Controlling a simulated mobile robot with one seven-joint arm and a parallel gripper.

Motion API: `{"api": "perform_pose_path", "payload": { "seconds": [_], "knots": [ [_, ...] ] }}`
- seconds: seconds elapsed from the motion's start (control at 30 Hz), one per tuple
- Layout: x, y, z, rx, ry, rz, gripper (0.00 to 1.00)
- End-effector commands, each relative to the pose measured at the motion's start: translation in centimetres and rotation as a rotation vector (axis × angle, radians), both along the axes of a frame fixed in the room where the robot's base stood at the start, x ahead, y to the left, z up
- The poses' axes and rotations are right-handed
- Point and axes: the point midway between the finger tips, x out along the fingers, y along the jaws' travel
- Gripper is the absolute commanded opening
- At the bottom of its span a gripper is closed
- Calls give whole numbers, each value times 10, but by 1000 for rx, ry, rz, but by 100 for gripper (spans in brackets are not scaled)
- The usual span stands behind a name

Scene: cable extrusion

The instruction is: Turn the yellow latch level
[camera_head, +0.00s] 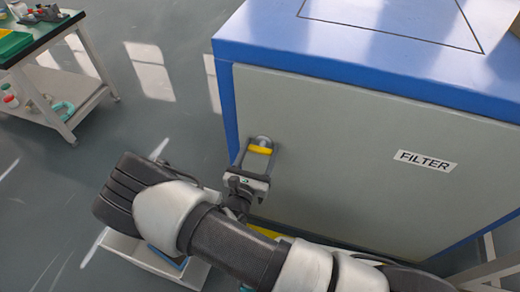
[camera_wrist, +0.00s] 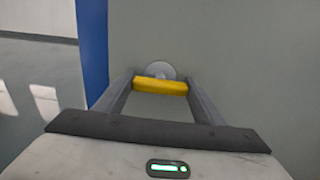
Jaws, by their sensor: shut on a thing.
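The yellow latch (camera_head: 260,150) is a short yellow bar on the left part of the grey door of the blue machine. In the wrist view the latch (camera_wrist: 160,86) lies across the picture, roughly level, in front of a round grey boss on the door. My gripper (camera_head: 259,151) reaches up to the door with one finger at each end of the bar. In the wrist view the fingers of my gripper (camera_wrist: 160,88) are closed against both ends of it.
The blue cabinet (camera_head: 340,62) has a grey door (camera_head: 340,170) with a FILTER label (camera_head: 425,161). A white trolley (camera_head: 75,100) with items on it stands at the far left. A light grey box (camera_head: 150,258) is on the floor below my arm. Open floor lies left of the cabinet.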

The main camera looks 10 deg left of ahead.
Motion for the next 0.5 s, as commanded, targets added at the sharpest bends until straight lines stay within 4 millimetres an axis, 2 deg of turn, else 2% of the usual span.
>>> {"api": "perform_pose_path", "payload": {
  "seconds": [0.47,0.5],
  "knots": [
    [1,-1,0,19,-1,-2,40],
    [1,-1,0,19,-1,-2,64]
  ]
}}
